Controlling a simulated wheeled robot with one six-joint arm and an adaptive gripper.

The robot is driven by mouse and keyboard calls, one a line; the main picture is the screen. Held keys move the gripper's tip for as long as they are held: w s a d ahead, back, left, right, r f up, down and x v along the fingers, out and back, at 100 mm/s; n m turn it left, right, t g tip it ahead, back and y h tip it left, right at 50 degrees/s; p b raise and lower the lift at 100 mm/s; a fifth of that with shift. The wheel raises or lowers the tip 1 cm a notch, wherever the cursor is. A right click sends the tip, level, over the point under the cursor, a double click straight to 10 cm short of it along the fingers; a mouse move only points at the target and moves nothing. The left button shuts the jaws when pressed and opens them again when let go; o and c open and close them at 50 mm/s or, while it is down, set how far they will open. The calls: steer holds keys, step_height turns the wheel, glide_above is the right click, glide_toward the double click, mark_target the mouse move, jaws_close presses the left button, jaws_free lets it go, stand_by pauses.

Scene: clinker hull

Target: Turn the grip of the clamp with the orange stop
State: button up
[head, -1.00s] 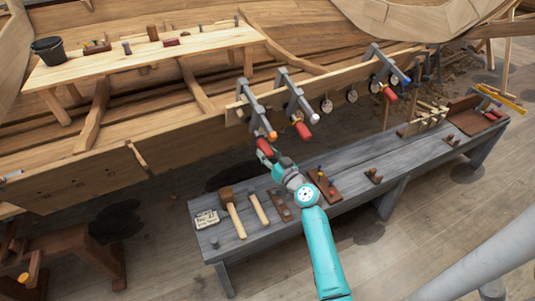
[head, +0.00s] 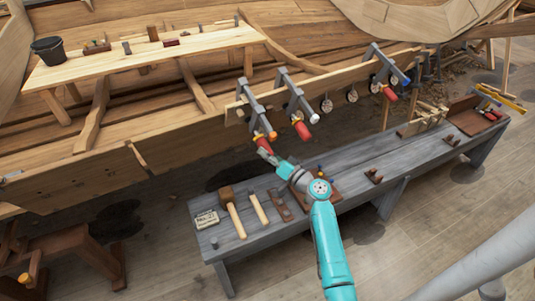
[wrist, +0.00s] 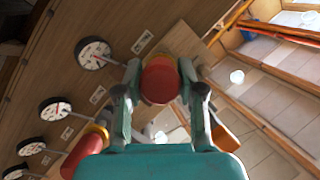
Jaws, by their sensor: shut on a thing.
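The clamp with the orange stop (head: 272,135) is the leftmost grey clamp (head: 252,103) on the hull plank. Its red grip (head: 263,143) hangs below the bar. My gripper (head: 267,153) reaches up to that grip from below. In the wrist view my gripper (wrist: 160,85) is shut on the red grip (wrist: 160,78), with one finger on each side of its round end. An orange part (wrist: 222,137), apparently the stop, shows to the right of my right finger. The clamp's jaws are hidden in the wrist view.
A second clamp (head: 296,93) with a white stop stands close on the right; its red grip (head: 301,129) is near my gripper. A third clamp (head: 384,66) has a blue stop. Round dials (wrist: 93,53) line the plank. The grey bench (head: 345,165) with tools lies below.

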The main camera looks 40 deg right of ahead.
steer(key=shift+m+y, duration=0.4)
steer(key=shift+m, duration=0.2)
steer(key=o, duration=1.1)
steer(key=shift+o, duration=0.2)
steer(key=s+d+f, duration=0.1)
steer(key=s, duration=1)
steer(key=shift+s+d+f, duration=0.25)
steer(key=shift+s+f, duration=0.15)
